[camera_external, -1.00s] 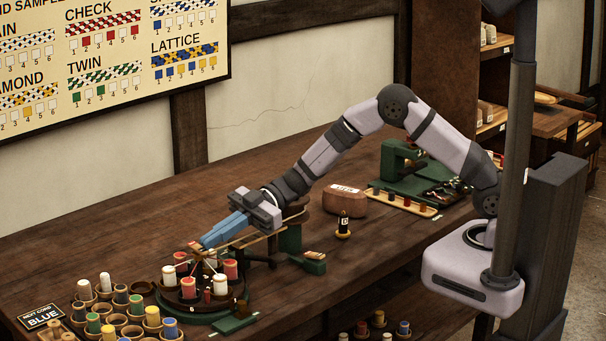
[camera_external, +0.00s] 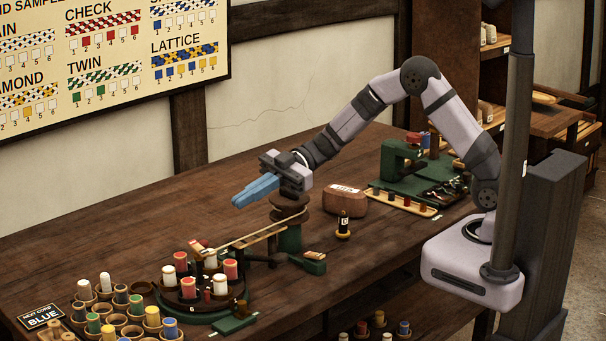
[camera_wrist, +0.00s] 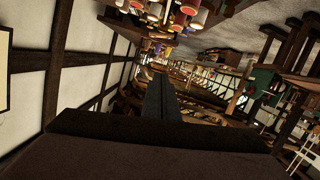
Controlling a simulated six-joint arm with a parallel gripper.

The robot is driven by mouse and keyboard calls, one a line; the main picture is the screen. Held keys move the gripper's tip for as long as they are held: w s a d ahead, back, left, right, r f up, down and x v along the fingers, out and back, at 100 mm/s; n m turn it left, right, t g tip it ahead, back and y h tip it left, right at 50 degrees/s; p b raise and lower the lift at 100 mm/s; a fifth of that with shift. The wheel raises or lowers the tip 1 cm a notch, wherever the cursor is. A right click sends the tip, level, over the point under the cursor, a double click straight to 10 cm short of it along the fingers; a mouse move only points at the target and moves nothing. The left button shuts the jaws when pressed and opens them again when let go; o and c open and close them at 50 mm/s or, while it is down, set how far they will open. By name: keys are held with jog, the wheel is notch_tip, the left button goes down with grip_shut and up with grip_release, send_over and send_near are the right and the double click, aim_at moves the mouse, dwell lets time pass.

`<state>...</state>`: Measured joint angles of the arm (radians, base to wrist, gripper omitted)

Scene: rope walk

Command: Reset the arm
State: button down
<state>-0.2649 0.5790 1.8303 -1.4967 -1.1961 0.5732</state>
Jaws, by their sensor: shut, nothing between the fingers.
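My gripper (camera_external: 250,190) has blue fingers, shut with nothing between them. It hangs in the air above the bench, pointing left and a little down. It is up and to the right of the round braiding stand (camera_external: 205,300), which carries red and white bobbins. In the wrist view, my shut fingers (camera_wrist: 160,92) show as a dark bar in the middle. They touch nothing there.
A small dark bobbin (camera_external: 343,226), a brown block (camera_external: 346,201) and a green machine (camera_external: 403,160) stand to the right. Bobbin cups (camera_external: 120,320) sit front left. The back left bench is clear.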

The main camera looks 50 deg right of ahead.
jog(key=shift+d, duration=0.15)
dwell(0.4)
